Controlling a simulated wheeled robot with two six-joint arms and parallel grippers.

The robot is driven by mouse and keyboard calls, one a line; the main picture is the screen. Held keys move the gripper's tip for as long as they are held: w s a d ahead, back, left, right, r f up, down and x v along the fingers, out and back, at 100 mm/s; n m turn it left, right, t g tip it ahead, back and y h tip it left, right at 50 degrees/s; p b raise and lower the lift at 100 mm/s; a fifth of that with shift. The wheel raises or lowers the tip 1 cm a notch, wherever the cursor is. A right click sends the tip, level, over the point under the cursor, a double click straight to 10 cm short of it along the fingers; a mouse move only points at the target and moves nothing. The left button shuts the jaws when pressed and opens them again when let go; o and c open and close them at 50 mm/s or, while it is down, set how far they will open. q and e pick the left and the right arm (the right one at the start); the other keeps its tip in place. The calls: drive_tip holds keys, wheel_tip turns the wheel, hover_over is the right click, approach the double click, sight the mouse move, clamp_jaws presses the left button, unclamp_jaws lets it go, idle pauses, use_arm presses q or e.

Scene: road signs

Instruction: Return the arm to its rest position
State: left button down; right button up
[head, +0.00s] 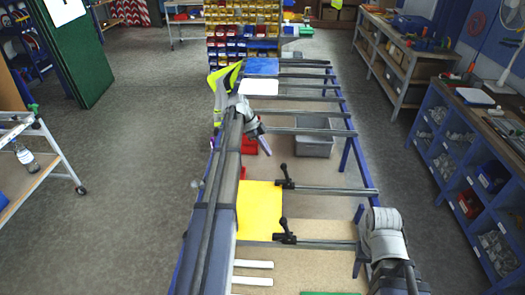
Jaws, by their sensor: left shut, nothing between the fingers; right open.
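My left gripper (257,130) is at the far left part of the long blue-framed bench (348,160), beyond the yellow panel. It looks shut and empty, and its small fingertips are hard to make out. My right gripper (383,222) is at the near right side of the bench, beside the end of a grey rail. It holds nothing that I can see, and its fingers are not clear from this angle.
The bench carries a yellow panel (258,207), a white panel (259,87), a blue panel (262,66) and several crosswise rails. A grey bin (314,137) sits below the rails. Blue shelving (462,165) stands at right. Grey floor (120,150) is clear at left.

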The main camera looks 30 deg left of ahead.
drive_tip(key=shift+a, duration=0.1)
idle(0.4)
